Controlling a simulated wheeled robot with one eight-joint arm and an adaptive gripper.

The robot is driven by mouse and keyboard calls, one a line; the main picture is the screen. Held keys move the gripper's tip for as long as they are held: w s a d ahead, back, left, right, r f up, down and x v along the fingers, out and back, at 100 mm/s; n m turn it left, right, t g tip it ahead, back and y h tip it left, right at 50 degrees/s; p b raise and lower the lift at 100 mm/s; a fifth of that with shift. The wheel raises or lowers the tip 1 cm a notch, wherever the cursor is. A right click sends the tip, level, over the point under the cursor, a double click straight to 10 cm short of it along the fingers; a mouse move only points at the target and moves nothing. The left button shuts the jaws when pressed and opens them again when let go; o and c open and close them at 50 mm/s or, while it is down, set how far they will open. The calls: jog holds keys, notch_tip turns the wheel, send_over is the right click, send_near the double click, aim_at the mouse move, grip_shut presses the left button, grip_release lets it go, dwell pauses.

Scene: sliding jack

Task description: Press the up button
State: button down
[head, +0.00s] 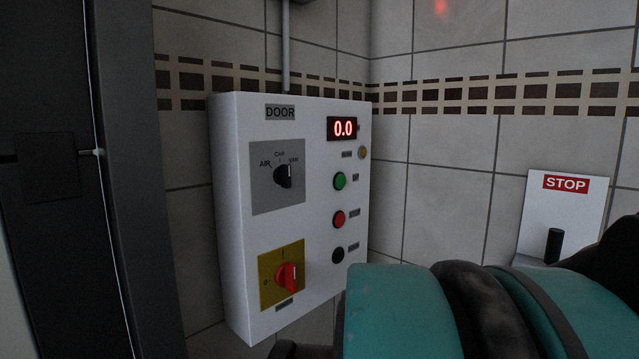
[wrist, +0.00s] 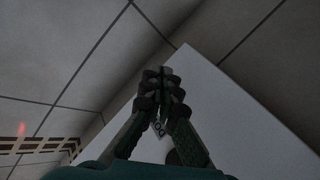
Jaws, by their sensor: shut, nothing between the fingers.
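The up button is a green round button (head: 339,181) on a white control box (head: 233,200) on the tiled wall, in the head view. A small label, likely UP, sits to its right. A red button (head: 339,219) and a black button (head: 338,255) are below it. My gripper (wrist: 160,78) shows in the wrist view with its fingers together and nothing between them. Part of the white panel (wrist: 225,95) and some lettering lie behind the fingers there. The green button cannot be made out in the wrist view. My teal arm fills the lower right of the head view.
A white STOP panel (head: 565,205) stands to the right. A dark door frame (head: 137,180) is on the left.

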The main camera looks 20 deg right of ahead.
aim_at(340, 182)
jog(key=s+d+r+n+t, duration=0.1)
jog(key=s+r+n+t, duration=0.3)
jog(key=r, duration=0.6)
jog(key=s+d+r+n+t, duration=0.15)
jog(key=r+n+t, duration=0.4)
jog(key=r, duration=0.55)
jog(key=s+a+r+n+t+y, duration=0.2)
jog(key=s+a+r+n+y, duration=0.2)
jog(key=n+y, duration=0.5)
jog(key=shift+s+a+n+y, duration=0.35)
jog(key=shift+a+n, duration=0.35)
jog(key=shift+n, duration=0.35)
jog(key=shift+w+t, duration=0.15)
jog(key=shift+t, duration=0.1)
jog(key=w+a, duration=0.4)
jog(key=w, duration=0.3)
jog(key=shift+w, duration=0.3)
jog(key=shift+w+a, duration=0.1)
jog(key=shift+w, duration=0.05)
jog(key=shift+w+a, duration=0.1)
jog(key=shift+w, duration=0.15)
